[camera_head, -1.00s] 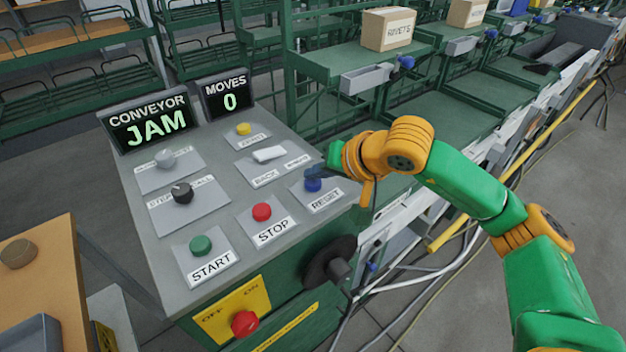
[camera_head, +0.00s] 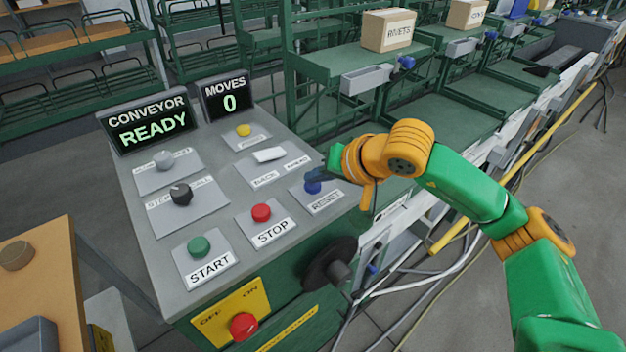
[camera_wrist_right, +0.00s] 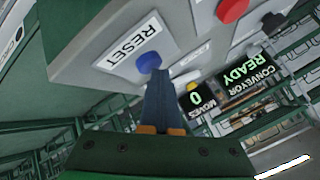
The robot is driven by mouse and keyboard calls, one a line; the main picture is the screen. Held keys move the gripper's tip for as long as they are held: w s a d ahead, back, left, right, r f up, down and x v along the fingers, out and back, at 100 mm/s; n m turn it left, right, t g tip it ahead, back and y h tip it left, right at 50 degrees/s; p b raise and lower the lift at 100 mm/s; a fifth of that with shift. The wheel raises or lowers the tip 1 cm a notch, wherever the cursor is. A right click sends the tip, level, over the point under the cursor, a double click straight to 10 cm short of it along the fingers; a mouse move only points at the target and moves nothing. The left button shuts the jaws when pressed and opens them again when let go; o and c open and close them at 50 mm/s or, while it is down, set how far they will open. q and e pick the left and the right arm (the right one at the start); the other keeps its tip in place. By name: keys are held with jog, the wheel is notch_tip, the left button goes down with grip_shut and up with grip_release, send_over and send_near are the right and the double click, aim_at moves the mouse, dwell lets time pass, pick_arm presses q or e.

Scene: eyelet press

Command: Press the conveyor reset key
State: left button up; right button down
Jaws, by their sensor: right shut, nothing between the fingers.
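The blue reset key (camera_head: 312,187) sits on the right of the grey control panel (camera_head: 225,215), above a RESET label (camera_head: 326,201). My right gripper (camera_head: 311,174) is shut and empty, its fingertips at the key and partly covering it. In the right wrist view the shut fingers (camera_wrist_right: 157,80) reach the edge of the blue key (camera_wrist_right: 148,62); I cannot tell how far it is pushed in. The conveyor display (camera_head: 150,125) reads READY. My left gripper is not in view.
The panel also carries a red STOP button (camera_head: 261,212), a green START button (camera_head: 199,246), a white back/ahead rocker (camera_head: 268,155), a yellow button (camera_head: 243,130) and a black knob (camera_head: 181,194). A red button on a yellow plate (camera_head: 243,325) is on the front. Green conveyor shelving (camera_head: 450,115) stands behind my right arm.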

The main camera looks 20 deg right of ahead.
aim_at(316, 188)
jog(key=shift+r+p, duration=0.5)
jog(key=shift+r, duration=0.35)
jog(key=shift+r, duration=0.1)
notch_tip(316, 188, up, 5)
jog(key=p, duration=0.3)
jog(key=shift+p, duration=0.35)
